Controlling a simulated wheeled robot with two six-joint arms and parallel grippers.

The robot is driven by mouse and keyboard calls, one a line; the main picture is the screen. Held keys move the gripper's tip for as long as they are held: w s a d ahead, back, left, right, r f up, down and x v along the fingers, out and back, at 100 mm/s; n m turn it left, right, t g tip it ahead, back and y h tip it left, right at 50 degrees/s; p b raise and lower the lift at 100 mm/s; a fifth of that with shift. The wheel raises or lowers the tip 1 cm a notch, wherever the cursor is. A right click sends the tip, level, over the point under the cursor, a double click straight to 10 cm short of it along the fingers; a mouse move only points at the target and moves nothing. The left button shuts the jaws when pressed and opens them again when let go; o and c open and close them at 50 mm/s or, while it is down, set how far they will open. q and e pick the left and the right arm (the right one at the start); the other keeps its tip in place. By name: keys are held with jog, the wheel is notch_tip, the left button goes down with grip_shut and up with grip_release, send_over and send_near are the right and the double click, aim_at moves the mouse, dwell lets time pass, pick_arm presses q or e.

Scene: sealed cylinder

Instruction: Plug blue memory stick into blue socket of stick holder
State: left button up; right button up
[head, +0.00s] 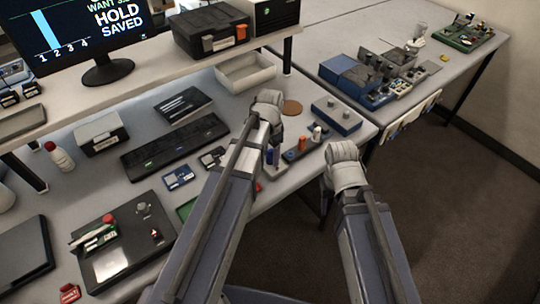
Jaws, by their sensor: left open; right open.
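A small holder (292,156) with a dark base stands near the table's front edge. A blue upright stick (270,156), an orange one (301,146) and a white one (316,133) stand along it. I cannot tell whether the blue one is fully seated, and its socket is too small to make out. My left gripper (270,132) is open, just above and beside the blue stick; its fingertips are mostly hidden. My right gripper (342,154) is open and empty, off the table's front edge, right of the holder.
A grey-blue box with knobs (336,114) and a round brown coaster (291,107) lie behind the holder. A black keyboard (175,138), a blue card (179,177) and a dark panel (125,240) lie to the left. A white tray (245,73) stands at the back.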

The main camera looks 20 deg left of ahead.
aim_at(271, 150)
pick_arm(q)
jog(key=shift+c, duration=0.2)
grip_shut()
dwell(0.9)
jog(key=shift+r, duration=0.2)
jog(key=shift+r+p, duration=2.85)
jog(key=shift+p, duration=0.2)
